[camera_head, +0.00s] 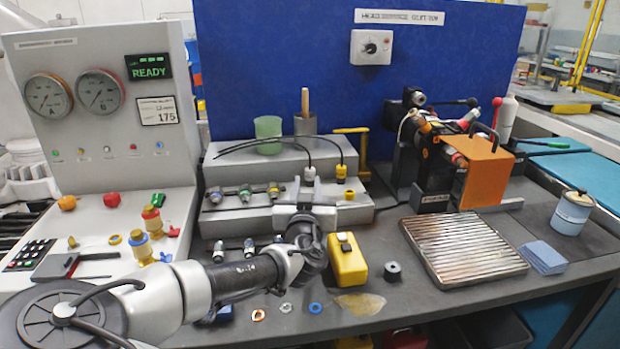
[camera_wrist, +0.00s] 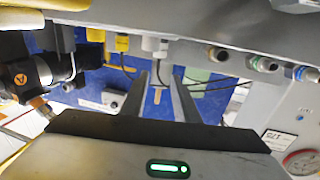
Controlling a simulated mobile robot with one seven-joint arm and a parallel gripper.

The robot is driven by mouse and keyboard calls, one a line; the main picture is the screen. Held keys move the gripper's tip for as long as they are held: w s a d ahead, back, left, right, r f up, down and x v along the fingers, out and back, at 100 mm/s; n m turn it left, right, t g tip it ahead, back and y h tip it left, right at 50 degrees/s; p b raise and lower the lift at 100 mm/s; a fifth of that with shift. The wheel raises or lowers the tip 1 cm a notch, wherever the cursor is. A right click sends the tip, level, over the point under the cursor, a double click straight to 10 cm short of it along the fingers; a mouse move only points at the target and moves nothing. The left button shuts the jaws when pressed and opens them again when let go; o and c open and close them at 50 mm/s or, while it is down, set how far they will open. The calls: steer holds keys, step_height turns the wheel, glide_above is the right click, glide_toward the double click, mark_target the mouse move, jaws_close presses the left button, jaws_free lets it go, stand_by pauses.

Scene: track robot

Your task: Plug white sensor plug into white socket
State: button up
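The white sensor plug (camera_head: 309,174) stands on the grey stepped block (camera_head: 390,190), with a dark cable rising from its top. In the wrist view, where the scene looks upside down, the white plug (camera_wrist: 155,45) lies just beyond my fingertips, in line with the gap between them. My gripper (camera_head: 304,198) is in front of the block, close to the plug. In the wrist view my gripper (camera_wrist: 160,75) has its two fingers apart with nothing held. I cannot make out the white socket; my gripper and wrist cover part of the block's front.
A yellow plug (camera_head: 340,173) with its own cable stands just right of the white one. Several coloured connectors (camera_head: 244,193) sit at the left of the block. A yellow box (camera_head: 347,262) and a black cylinder (camera_head: 392,271) are on the bench in front.

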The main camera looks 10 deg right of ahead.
mark_target(310, 165)
steer(key=w, duration=0.3)
steer(key=w+d+b, duration=0.1)
steer(key=w, duration=0.2)
steer(key=w+d, duration=0.1)
steer(key=w, duration=0.1)
steer(key=shift+w, duration=0.4)
steer(key=shift+c, duration=0.4)
jaws_close()
